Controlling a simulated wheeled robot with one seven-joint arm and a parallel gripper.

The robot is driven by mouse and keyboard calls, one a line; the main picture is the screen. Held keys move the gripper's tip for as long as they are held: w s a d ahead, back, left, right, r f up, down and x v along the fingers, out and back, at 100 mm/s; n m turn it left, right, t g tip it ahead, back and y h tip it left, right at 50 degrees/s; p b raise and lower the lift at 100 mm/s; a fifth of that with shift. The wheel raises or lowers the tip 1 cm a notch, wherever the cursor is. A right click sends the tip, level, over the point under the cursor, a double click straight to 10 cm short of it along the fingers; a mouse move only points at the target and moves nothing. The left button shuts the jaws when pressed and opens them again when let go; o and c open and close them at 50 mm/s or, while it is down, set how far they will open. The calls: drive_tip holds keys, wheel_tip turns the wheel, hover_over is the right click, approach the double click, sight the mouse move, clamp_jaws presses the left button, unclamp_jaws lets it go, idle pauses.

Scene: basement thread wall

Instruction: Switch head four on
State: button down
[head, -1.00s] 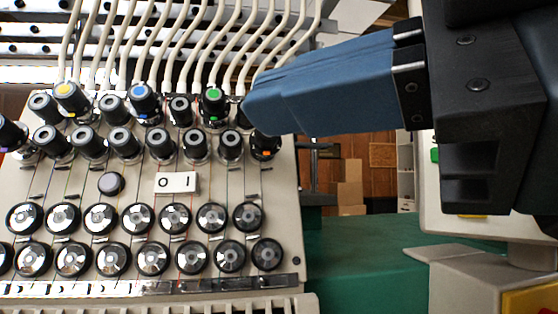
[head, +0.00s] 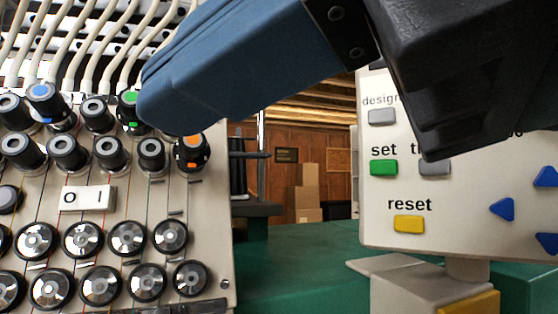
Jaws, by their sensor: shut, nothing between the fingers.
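The embroidery head (head: 140,205) fills the left of the head view, with rows of black knobs and round thread discs. A white rocker switch (head: 88,198) marked O and I sits on its face, left of the gripper's tip. I cannot read a head number, nor tell for sure which side of the rocker is pressed. My gripper (head: 150,105) has blue fingers, which are shut and empty. Its tip is above and right of the switch, in front of the upper knobs near the green-capped knob (head: 130,110). It is apart from the switch.
A control panel (head: 460,235) stands at the right, with a green set button (head: 384,167) and a yellow reset button (head: 408,223). White thread tubes run along the top left. Cardboard boxes (head: 307,190) are far behind. A green surface (head: 310,265) lies between head and panel.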

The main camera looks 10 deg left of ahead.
sight(91, 197)
drive_tip(key=x, duration=0.4)
drive_tip(key=w+x, duration=0.1)
drive_tip(key=x, duration=0.3)
drive_tip(key=d+p+x, duration=0.1)
drive_tip(key=x, duration=0.3)
drive_tip(key=shift+w+a+f, duration=0.1)
drive_tip(key=shift+w+f, duration=0.3)
drive_tip(key=shift+w, duration=0.05)
drive_tip(key=shift+w+a, duration=0.2)
drive_tip(key=shift+w, duration=0.15)
